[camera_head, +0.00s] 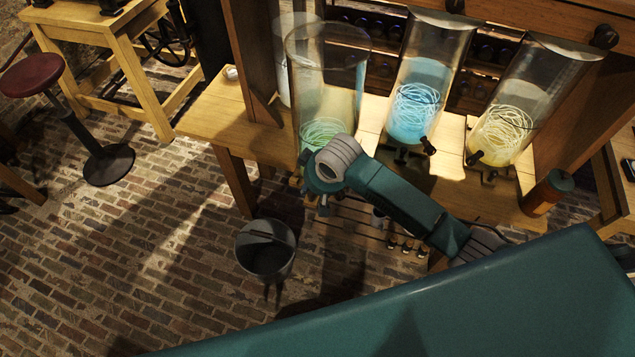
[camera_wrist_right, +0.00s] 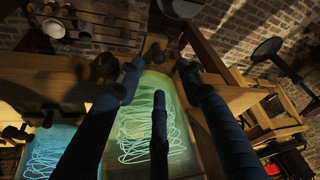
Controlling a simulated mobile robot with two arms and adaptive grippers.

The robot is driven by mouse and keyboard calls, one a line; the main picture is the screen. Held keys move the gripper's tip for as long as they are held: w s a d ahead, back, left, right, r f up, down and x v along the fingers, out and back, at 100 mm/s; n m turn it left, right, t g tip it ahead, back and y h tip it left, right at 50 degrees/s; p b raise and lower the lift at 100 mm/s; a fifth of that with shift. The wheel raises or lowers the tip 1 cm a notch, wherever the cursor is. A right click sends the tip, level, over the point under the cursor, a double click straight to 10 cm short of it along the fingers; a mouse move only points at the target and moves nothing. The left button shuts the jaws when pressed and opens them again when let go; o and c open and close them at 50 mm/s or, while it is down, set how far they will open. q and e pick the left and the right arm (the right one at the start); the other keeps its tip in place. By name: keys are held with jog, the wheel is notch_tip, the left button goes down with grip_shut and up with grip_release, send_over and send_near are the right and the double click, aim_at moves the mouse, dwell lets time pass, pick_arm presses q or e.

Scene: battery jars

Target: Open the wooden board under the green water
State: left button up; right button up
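The green water (camera_head: 328,133) glows with pale squiggles in the bottom of the tall left glass jar (camera_head: 325,75). My right gripper (camera_head: 318,182) is in front of this jar's base and hides the base and whatever board lies there. In the right wrist view the fingers of my right gripper (camera_wrist_right: 158,72) are spread apart with nothing held between them. The green water (camera_wrist_right: 150,120) shows behind and between them, with wood and a dark knob (camera_wrist_right: 153,52) near the fingertips. I cannot tell whether the fingers touch the wood. My left gripper is not in view.
A blue-water jar (camera_head: 415,100) and a yellow-water jar (camera_head: 503,130) stand to the right, with dark fittings below. A grey bucket (camera_head: 265,248) stands below on the brick floor. A red stool (camera_head: 32,75) is at left. Open floor (camera_head: 130,260) lies left of the bucket.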

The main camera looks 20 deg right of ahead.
jog(key=v, duration=0.4)
jog(key=shift+r, duration=0.1)
jog(key=shift+a, duration=0.1)
dwell(0.3)
